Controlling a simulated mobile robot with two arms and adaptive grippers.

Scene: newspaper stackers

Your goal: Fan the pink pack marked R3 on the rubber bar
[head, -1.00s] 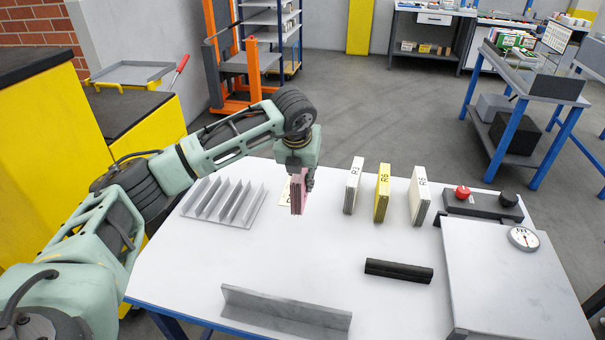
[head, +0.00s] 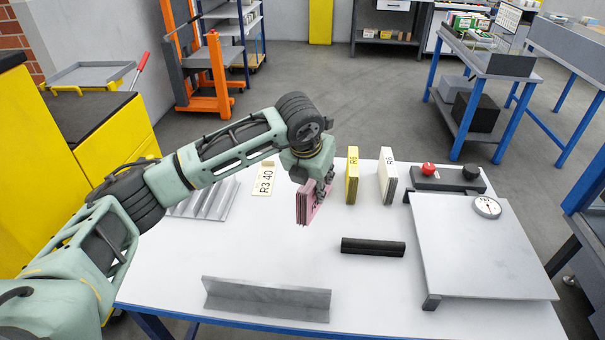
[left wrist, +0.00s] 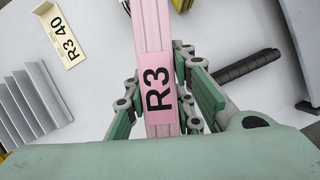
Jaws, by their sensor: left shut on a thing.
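My left gripper (head: 319,186) is shut on the pink pack (head: 305,207), which hangs upright above the white table. In the left wrist view the pack (left wrist: 159,88) shows its R3 mark between the green finger pads. The black rubber bar (head: 373,247) lies on the table to the right of and nearer than the pack, apart from it. It also shows in the left wrist view (left wrist: 248,66). My right gripper is not in view.
A yellow pack (head: 352,178) and a white pack (head: 387,178) stand behind the bar. A card marked R3 40 (head: 264,181) and a grey ribbed rack (head: 203,203) are at left. A grey angle ledge (head: 266,300) lies in front; a scale plate (head: 475,250) is at right.

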